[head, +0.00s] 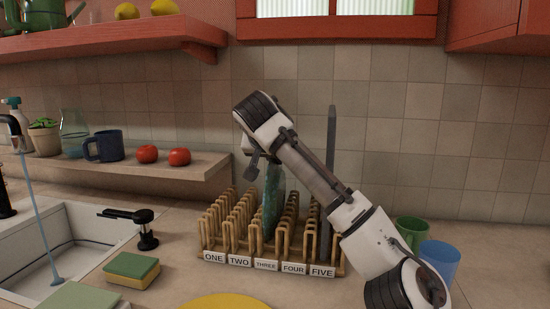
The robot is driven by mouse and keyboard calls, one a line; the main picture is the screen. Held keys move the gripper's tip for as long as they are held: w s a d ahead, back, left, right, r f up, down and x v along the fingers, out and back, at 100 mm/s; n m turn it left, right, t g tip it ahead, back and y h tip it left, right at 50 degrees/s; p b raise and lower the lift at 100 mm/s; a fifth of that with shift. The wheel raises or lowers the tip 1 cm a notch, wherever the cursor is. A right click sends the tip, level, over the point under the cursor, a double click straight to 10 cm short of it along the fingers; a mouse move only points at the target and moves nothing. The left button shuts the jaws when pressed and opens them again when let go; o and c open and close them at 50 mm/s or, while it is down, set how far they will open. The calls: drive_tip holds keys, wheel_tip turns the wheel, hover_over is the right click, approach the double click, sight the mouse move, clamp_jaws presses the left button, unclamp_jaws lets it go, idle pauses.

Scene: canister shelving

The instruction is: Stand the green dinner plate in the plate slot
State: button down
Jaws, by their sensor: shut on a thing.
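A green dinner plate (272,205) stands nearly edge-on and upright, its lower part among the pegs of the wooden plate rack (204,226). It lines up roughly with the THREE label (265,265). I cannot tell whether its lower edge rests on the rack's base. My gripper (262,167) is at the plate's upper edge and shut on it. The fingertips are partly hidden by my wrist.
A tall grey plate (331,150) stands edge-on near the FIVE label, close behind my forearm. A yellow plate (225,302) lies in front. Green (412,229) and blue (440,262) cups stand right. A sponge (132,270) and sink (60,240) are left.

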idle(0.3)
drive_tip(key=c, duration=1.5)
unclamp_jaws()
drive_tip(key=shift+f, duration=0.1)
drive_tip(key=shift+v, duration=4.05)
drive_tip(key=shift+f, duration=0.1)
